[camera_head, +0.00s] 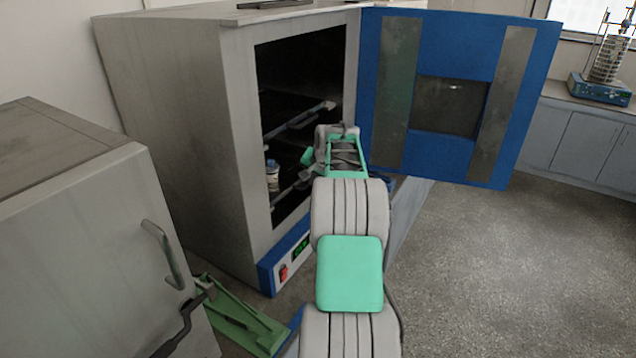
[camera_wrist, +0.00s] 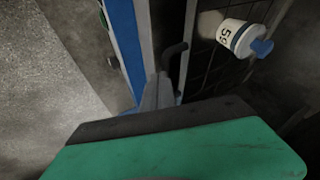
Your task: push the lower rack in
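The lower rack (camera_head: 285,191) is a dark wire shelf low inside the open oven (camera_head: 180,100). Its front part shows beside my arm in the head view. In the wrist view its dark grid (camera_wrist: 206,72) runs behind a dark curved bar (camera_wrist: 174,54). A white bottle with a blue cap (camera_head: 272,176) stands on the lower rack; it also shows in the wrist view (camera_wrist: 240,38). My gripper (camera_wrist: 163,92) is at the oven opening, its grey fingers close together beside the curved bar. I cannot tell whether they touch it. The arm hides part of the rack.
An upper rack (camera_head: 300,120) sits above in the oven. The blue door (camera_head: 450,35) stands wide open to the right. A grey cabinet (camera_head: 85,240) is at the left, with a green object (camera_head: 240,318) beside it. The floor at right is clear.

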